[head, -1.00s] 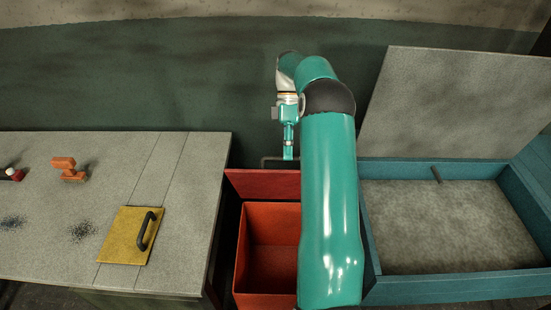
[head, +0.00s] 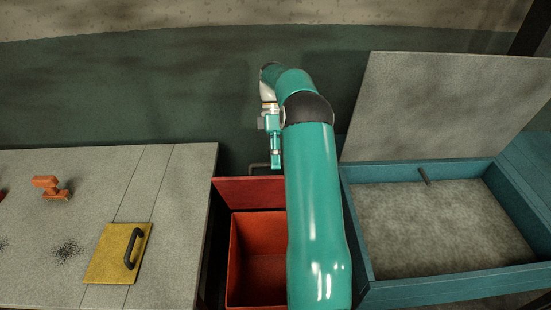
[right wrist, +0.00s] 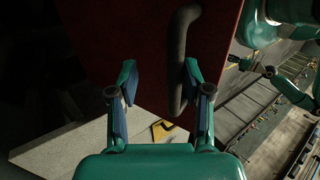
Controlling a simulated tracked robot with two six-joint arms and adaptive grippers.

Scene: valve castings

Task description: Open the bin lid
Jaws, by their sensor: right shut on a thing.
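The bin (head: 261,258) is an open-topped red box in the head view, between the grey bench and the blue sandbox-like chest. Its dark red lid (head: 248,192) stands raised along the back of the opening, and the inside shows, apparently empty. A dark bar handle (head: 258,165) sticks out beyond the lid's top edge. My right gripper (head: 276,163) is at that handle, shut on it. In the right wrist view, the handle (right wrist: 179,62) lies between the fingers, closer to the right one, with the lid (right wrist: 128,35) behind. My arm hides the bin's right side.
A yellow plate (head: 108,255) with a black handle and an orange casting (head: 48,187) lie on the grey bench (head: 170,210). The blue chest (head: 450,286) stands open at right, its grey lid (head: 435,105) raised. Dark green floor lies clear behind.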

